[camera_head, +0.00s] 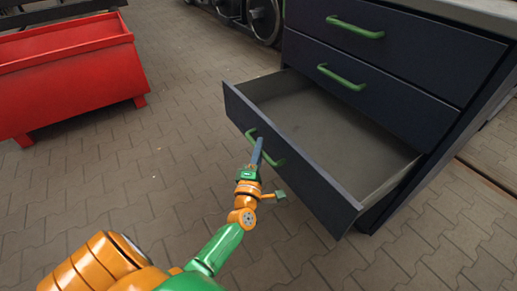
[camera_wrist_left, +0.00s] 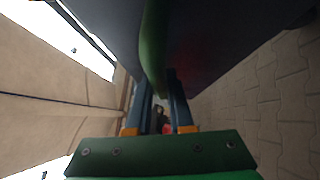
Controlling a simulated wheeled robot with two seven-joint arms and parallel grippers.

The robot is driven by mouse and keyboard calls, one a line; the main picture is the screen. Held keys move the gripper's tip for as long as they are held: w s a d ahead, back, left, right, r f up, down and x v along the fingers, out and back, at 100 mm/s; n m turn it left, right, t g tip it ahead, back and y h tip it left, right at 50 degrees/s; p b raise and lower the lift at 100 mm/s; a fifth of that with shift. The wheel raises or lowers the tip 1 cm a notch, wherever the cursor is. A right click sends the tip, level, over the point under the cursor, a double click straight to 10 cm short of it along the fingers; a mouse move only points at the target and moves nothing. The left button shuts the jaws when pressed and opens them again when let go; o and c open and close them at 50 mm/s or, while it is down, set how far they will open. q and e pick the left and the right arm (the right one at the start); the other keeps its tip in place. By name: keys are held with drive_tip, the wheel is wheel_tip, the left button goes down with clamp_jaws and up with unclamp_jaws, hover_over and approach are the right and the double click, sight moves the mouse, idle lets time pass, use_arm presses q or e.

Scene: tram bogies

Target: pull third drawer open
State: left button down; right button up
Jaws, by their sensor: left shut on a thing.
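A dark blue cabinet stands at the right in the head view. Its third drawer (camera_head: 290,160) is pulled well out, and its grey inside is empty. The drawer's green handle (camera_head: 277,158) is on its front face. My left gripper (camera_head: 257,150) is shut on this handle. In the left wrist view the handle (camera_wrist_left: 152,50) runs between the two blue fingers (camera_wrist_left: 162,90), close to the dark drawer front. The first drawer's handle (camera_head: 355,27) and the second drawer's handle (camera_head: 341,77) are above, and both those drawers are closed. My right gripper is in neither view.
A red metal bin (camera_head: 70,70) stands on the paved floor (camera_head: 130,170) at the left. Dark wheels (camera_head: 262,15) show at the top behind the cabinet. The floor between the bin and the drawer is clear.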

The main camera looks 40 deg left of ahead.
use_arm(q)
drive_tip(key=shift+f, duration=0.1)
drive_tip(key=c, duration=0.8)
unclamp_jaws()
drive_tip(key=shift+d, duration=0.1)
drive_tip(key=shift+s+d, duration=0.1)
drive_tip(key=shift+s, duration=0.25)
drive_tip(key=p+v, duration=0.1)
drive_tip(key=v, duration=0.5)
drive_tip(key=shift+s, duration=0.15)
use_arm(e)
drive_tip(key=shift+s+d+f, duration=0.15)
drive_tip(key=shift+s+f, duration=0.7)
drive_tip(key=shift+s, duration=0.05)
